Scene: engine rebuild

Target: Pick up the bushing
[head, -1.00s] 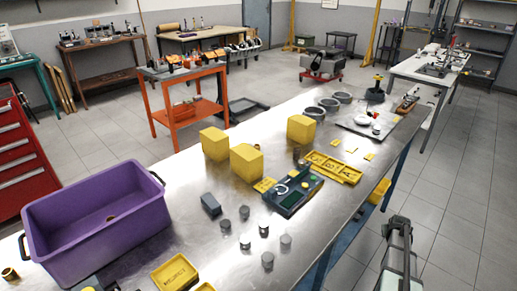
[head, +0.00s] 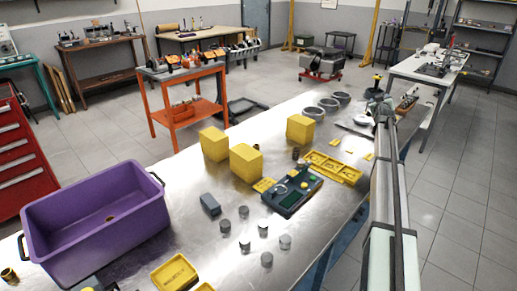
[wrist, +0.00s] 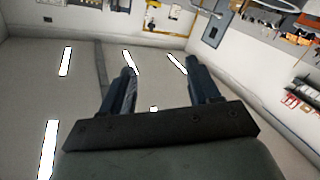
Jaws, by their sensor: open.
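A small brass ring that looks like a bushing (head: 9,275) stands on the metal bench at the far left edge of the head view. A small brown cylinder (head: 296,153) stands near the yellow blocks; I cannot tell whether it is a bushing too. My gripper (wrist: 160,68) is open and empty in the wrist view, its fingers facing ceiling lights and a wall. In the head view my arm reaches up the right side, far from the brass ring; its fingers are not clear there.
A purple bin (head: 40,220) stands beside the brass ring, with a small brownish piece inside. Several grey cylinders (head: 245,245), a blue-grey block (head: 210,204), yellow blocks (head: 246,163), yellow trays (head: 174,272) and a dark blue tray (head: 285,204) occupy the bench (head: 330,215).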

